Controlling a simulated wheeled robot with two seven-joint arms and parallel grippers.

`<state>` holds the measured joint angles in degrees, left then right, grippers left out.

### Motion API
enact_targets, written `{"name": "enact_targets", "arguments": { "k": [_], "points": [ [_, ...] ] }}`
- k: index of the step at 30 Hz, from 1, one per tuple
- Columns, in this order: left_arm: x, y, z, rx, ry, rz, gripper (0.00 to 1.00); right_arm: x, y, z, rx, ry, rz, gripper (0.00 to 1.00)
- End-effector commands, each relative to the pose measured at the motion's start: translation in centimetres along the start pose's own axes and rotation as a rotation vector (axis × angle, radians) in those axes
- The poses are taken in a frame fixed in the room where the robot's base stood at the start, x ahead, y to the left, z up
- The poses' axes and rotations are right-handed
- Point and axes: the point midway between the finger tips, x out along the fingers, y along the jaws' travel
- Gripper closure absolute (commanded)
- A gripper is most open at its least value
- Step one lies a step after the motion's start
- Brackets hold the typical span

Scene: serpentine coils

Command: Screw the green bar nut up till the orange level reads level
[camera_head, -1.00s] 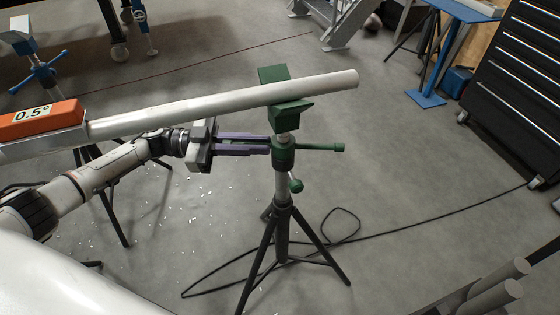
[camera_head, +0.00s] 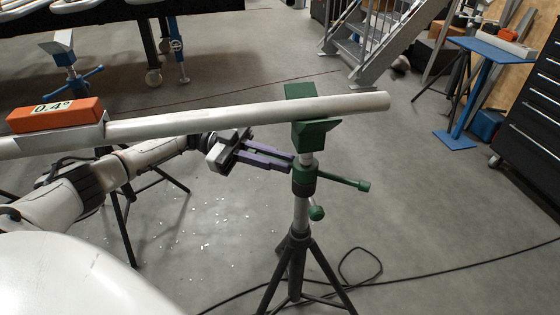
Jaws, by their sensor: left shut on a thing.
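The orange level (camera_head: 55,115) sits on the pipe's left part and its display reads 0.4°. The pale pipe (camera_head: 240,117) rests in the green V-head (camera_head: 316,134) of a tripod stand. The green bar nut (camera_head: 303,181) is on the stand's post below that head. One bar (camera_head: 350,182) of it points right and slightly towards me. My left gripper (camera_head: 291,163) reaches in from the left under the pipe, its purple fingers shut at the nut's left side. The part it grips is largely hidden by the fingers. My right gripper is out of view.
The black tripod legs (camera_head: 296,265) spread below the nut, with a smaller green knob (camera_head: 316,213) on the post. A black cable (camera_head: 420,278) lies on the floor. A blue stand (camera_head: 465,95), metal stairs (camera_head: 370,45) and a black drawer cabinet (camera_head: 530,105) stand at the right.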

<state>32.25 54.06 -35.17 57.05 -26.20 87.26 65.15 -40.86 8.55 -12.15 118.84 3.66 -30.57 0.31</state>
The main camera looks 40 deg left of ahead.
Motion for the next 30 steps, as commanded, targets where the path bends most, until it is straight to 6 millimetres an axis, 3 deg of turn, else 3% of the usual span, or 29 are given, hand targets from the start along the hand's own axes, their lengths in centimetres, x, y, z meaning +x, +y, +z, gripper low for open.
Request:
{"name": "enact_targets", "arguments": {
  "k": [1, 2, 5, 17, 30],
  "points": [
    [0.0, 0.0, 0.1, -0.002, -0.001, -0.001, 1.0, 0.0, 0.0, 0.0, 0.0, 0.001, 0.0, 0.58],
    [0.0, 0.0, 0.1, -0.002, -0.001, -0.001, 0.86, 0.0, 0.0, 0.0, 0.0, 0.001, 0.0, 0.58],
    [0.0, 0.0, 0.1, -0.002, -0.001, -0.001, 0.7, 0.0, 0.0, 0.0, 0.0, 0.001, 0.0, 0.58],
    [-0.8, -0.1, 0.2, 0.0, -0.002, -0.003, 0.7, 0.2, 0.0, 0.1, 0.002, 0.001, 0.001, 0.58],
    [-8.8, -0.1, 0.3, 0.001, -0.002, -0.004, 0.7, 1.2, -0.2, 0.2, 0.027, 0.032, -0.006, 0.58]
  ]
}}
